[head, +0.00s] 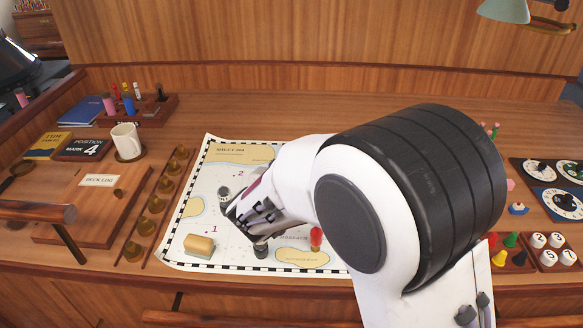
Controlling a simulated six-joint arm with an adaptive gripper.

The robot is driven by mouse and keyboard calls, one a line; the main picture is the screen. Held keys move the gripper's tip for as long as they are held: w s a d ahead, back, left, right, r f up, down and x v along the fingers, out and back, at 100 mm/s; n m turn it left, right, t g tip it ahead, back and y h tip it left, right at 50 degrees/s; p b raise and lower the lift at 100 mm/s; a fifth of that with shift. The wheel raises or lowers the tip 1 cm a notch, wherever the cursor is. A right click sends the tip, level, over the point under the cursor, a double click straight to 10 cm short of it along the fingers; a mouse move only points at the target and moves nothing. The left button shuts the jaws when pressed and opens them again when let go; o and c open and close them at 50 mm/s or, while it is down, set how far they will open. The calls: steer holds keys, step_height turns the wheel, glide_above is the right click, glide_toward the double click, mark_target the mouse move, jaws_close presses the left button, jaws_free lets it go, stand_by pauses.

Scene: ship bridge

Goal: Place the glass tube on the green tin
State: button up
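I cannot make out the glass tube or the green tin in the head view; my arm covers the middle right of the desk and may hide them. My gripper (240,222) is low over the chart, pointing left, with its dark fingers between a small grey round object (223,192) and a small dark upright piece (261,249). Its fingertips are too small and overlapped to show whether they are apart or hold anything.
The chart (215,172) carries a yellow-topped block (199,244) and a red-topped piece (316,238). A mug (126,140), books (86,111) and a rack (152,108) stand left. Game pieces (511,240), numbered discs (554,240) and dials (562,204) lie right. The back desk strip is clear.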

steer(key=shift+f, duration=0.4)
steer(key=o, duration=1.1)
steer(key=shift+f, duration=0.15)
steer(key=shift+s, duration=0.1)
steer(key=shift+r, duration=0.35)
steer(key=shift+s+r, duration=0.15)
steer(key=shift+s, duration=0.1)
steer(key=v, duration=1.1)
steer(key=shift+s+r, duration=0.1)
steer(key=shift+r, duration=0.1)
steer(key=shift+r, duration=0.1)
